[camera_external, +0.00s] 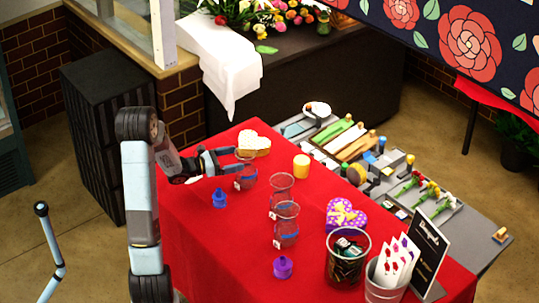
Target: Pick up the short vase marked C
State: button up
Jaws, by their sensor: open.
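Several clear glass vases with small white labels stand on the red table. One short vase (246,179) stands at the left, directly at my gripper's fingertips. The others form a line to its right: one vase (282,184) at the back, another (287,209) in the middle and another (286,237) nearer the front. The label letters are too small to read, so I cannot tell which is C. My gripper (241,160) is open and empty, reaching in from the left. Its lower finger overlaps the left vase's rim; I cannot tell whether they touch.
The front left of the table is clear.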

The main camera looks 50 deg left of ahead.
aim_at(246, 156)
jog(key=shift+x, duration=2.7)
jog(key=shift+d+r, duration=0.15)
grip_shut()
